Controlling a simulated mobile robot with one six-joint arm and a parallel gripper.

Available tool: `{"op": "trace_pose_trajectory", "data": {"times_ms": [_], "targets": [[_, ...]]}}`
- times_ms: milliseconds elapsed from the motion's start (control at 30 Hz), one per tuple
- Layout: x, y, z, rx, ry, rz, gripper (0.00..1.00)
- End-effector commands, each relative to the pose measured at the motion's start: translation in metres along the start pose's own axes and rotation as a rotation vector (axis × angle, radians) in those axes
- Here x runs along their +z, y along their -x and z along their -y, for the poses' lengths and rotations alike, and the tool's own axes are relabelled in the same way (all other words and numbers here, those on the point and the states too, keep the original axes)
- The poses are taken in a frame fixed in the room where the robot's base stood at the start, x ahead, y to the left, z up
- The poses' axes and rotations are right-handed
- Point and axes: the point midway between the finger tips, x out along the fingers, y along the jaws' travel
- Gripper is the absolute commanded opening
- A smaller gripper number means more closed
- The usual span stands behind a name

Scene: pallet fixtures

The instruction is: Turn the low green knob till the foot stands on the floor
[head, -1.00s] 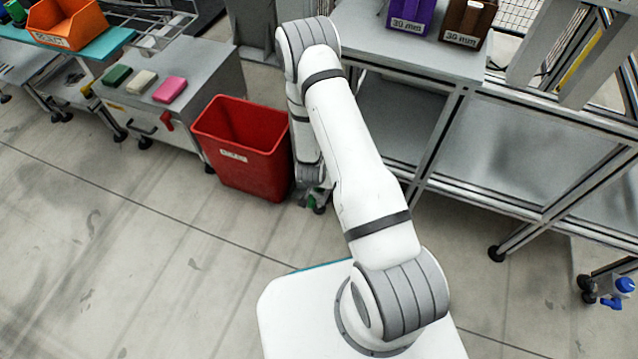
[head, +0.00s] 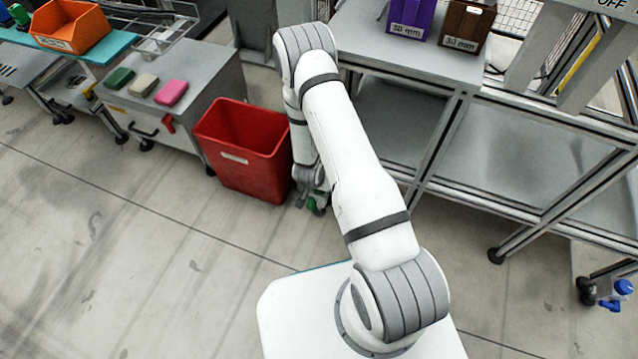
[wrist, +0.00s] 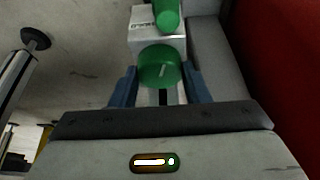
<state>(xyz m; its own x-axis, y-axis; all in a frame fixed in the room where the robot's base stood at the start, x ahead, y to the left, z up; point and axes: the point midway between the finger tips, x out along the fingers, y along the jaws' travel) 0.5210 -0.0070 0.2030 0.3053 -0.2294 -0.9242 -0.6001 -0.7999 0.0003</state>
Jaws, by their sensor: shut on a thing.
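The low green knob (wrist: 160,67) sits between the two blue fingers of my gripper (wrist: 160,84) in the wrist view. The fingers are shut on its sides. A pale line marks the knob's face. A grey block (wrist: 143,22) with a small label is behind it, and a second green part (wrist: 167,14) is above it. In the head view my gripper (head: 314,198) is low near the floor, with a bit of green (head: 312,204) showing by it. The foot under this knob is hidden, so I cannot see whether it touches the floor.
A red bin (head: 240,165) stands close at the left of my gripper. A metal bench frame (head: 437,140) is at its right. A black foot on a metal leg (wrist: 36,38) shows in the wrist view. The floor at front left is clear.

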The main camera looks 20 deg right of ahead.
Motion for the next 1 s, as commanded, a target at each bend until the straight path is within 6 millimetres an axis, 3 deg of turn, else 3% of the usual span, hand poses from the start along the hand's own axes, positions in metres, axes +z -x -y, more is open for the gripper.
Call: {"op": "trace_pose_trajectory", "data": {"times_ms": [333,767,800,1000], "targets": [[-0.0021,0.0027,0.0012,0.101,-0.243,-0.002,0.19],[-0.0008,0.0001,0.0014,0.115,-0.278,-0.002,0.19],[-0.0008,0.0001,0.0015,0.115,-0.278,-0.002,0.45],[-0.0007,0.0001,0.0016,0.114,-0.277,-0.002,0.61]]}}
